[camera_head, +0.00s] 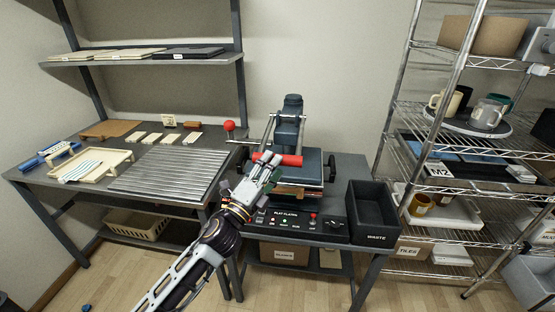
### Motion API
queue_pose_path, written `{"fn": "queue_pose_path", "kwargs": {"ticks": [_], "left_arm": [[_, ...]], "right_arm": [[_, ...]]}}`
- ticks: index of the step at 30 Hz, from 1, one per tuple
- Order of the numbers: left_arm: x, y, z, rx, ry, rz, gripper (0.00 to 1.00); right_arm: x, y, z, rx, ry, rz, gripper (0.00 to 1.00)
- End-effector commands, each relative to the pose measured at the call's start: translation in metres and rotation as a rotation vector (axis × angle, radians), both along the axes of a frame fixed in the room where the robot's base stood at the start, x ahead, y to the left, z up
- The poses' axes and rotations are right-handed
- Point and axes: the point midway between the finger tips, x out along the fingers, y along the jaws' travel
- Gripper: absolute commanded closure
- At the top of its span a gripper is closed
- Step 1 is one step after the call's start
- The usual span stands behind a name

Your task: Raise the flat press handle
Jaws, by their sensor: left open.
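The flat press (308,168) is a dark machine on the small grey table, with a control panel labelled like "FLAT PLATEN" at its front. Its red handle grip (291,160) lies crosswise in front of the press. My left gripper (265,165) reaches up from the lower left, open, with its fingertips at the left part of the red grip. The fingers partly cover the grip; I cannot tell whether it lies between them or touches them. My right gripper is not in view.
A red-ball lever (229,126) stands left of the press. A black waste bin (373,210) sits to its right. A ridged metal tray (170,171) covers the left bench's near right part. A wire rack (470,150) with mugs stands at the right.

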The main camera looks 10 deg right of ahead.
Motion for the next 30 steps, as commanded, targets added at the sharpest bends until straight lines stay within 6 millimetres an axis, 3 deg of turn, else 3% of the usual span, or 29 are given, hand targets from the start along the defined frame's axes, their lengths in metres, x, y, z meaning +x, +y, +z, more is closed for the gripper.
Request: {"fn": "queue_pose_path", "kwargs": {"ticks": [9,23,30], "left_arm": [[0.018,-0.019,0.009,-0.001,0.000,0.000,0.50],[0.023,-0.024,0.010,0.000,0.000,0.000,0.50],[0.023,-0.023,0.010,0.000,0.000,0.000,0.77]], "right_arm": [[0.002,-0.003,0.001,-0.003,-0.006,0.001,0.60],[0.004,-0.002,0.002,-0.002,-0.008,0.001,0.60],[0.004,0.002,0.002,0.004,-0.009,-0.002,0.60]]}}
